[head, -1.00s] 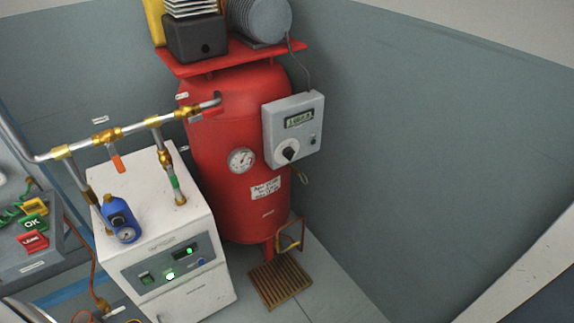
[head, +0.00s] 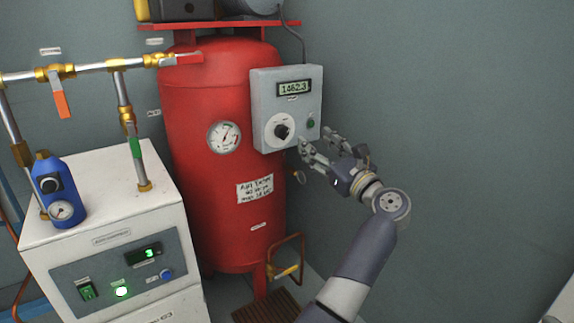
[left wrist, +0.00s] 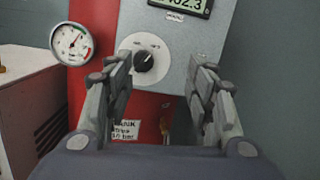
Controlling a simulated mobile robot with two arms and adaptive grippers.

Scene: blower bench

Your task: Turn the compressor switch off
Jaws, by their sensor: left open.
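The compressor switch is a black rotary knob (head: 282,131) on a white round dial, low on the grey control box (head: 262,90) on the red tank. The knob also shows in the left wrist view (left wrist: 146,61), its pointer tilted toward the upper right. My left gripper (head: 316,143) is open and empty, just right of the box's lower edge in the head view. In the left wrist view its two fingers (left wrist: 161,75) stand apart, with the knob beyond and between them. I see no contact with it. My right gripper is not in view.
A white dryer cabinet (head: 110,215) stands at left. The wall right of the tank is clear.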

